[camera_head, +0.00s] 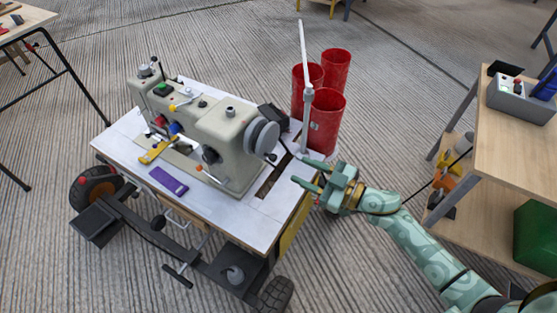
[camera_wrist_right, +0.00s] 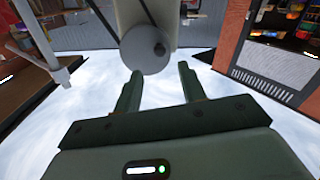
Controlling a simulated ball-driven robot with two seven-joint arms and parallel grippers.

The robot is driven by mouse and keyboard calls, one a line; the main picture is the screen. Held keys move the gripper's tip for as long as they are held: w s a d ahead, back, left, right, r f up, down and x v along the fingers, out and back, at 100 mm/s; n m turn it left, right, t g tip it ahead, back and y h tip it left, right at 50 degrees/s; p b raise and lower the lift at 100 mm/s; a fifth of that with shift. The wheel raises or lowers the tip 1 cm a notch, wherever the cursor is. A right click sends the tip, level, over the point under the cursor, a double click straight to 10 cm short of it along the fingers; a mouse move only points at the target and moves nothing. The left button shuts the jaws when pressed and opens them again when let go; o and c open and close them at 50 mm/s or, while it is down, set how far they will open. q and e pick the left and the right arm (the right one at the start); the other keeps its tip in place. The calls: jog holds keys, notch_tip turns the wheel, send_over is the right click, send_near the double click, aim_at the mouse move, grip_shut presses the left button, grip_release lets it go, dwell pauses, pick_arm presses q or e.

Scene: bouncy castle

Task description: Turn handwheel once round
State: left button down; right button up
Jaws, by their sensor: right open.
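The handwheel (camera_head: 263,136) is a grey disc on the right end of the beige sewing machine (camera_head: 222,130), which stands on a white-topped wheeled table (camera_head: 256,232). My right gripper (camera_head: 303,170) is open and empty, to the right of the handwheel near the table's right edge, apart from it. In the right wrist view the handwheel (camera_wrist_right: 146,50) is straight ahead, with a small dark knob on its face. The open fingers (camera_wrist_right: 158,88) point toward it, one below each side. My left gripper is not in view.
A thin white post (camera_head: 307,100) rises at the table's right back corner, close to my right gripper. Red cylinders (camera_head: 326,120) stand behind it. A purple piece (camera_head: 168,180) and a yellow piece (camera_head: 155,150) lie on the table. A wooden workbench (camera_head: 510,150) stands at right.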

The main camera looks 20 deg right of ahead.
aim_at(276, 159)
jog(key=b+x, duration=0.1)
jog(key=x, duration=0.5)
jog(key=shift+w+a+f+b, duration=0.15)
jog(key=shift+w+a+b, duration=0.1)
jog(key=shift+w+b, duration=0.1)
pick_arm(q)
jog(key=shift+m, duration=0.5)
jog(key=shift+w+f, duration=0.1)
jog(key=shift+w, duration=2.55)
pick_arm(e)
jog(key=shift+w+a, duration=0.35)
jog(key=shift+w, duration=0.05)
grip_shut()
